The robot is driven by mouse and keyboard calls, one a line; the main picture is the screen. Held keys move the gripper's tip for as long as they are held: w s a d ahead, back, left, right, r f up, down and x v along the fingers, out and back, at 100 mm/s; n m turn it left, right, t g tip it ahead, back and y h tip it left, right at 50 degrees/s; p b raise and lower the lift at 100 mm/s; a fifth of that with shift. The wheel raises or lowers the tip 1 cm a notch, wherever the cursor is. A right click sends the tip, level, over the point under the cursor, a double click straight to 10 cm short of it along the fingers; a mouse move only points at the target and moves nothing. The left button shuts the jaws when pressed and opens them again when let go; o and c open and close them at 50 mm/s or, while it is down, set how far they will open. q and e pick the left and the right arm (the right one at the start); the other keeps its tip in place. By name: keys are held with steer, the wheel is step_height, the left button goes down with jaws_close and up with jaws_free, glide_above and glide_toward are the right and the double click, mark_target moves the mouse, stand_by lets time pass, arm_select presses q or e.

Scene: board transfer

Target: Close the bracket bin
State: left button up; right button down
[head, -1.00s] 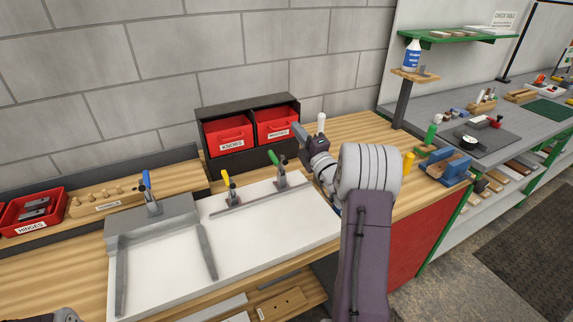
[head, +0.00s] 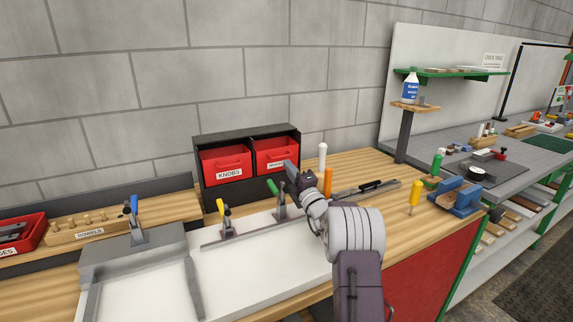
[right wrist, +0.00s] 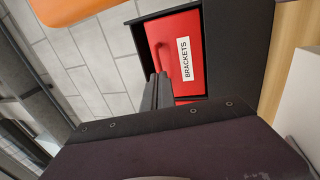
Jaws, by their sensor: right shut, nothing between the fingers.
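The bracket bin (head: 276,154) is the right one of two red bins in a black cabinet (head: 246,132) at the back of the bench. In the right wrist view its red front (right wrist: 175,45), with handle and BRACKETS label, sits inside the black frame; I cannot tell how far in it is. My right gripper (head: 288,166) is in front of the bin's lower right part and hides some of its label. Its dark fingers also show in the right wrist view (right wrist: 156,90), shut and empty, close to the bin front; contact cannot be told. My left gripper is out of view.
The KNOBS bin (head: 226,164) is beside the bracket bin. Yellow-handled (head: 226,220) and green-handled (head: 279,200) clamps stand in front of the cabinet. An orange handle (head: 327,183) and a white one (head: 322,155) stand right of my gripper. The white panel (head: 230,265) has clear surface.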

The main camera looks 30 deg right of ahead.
steer(key=shift+x, duration=1.1)
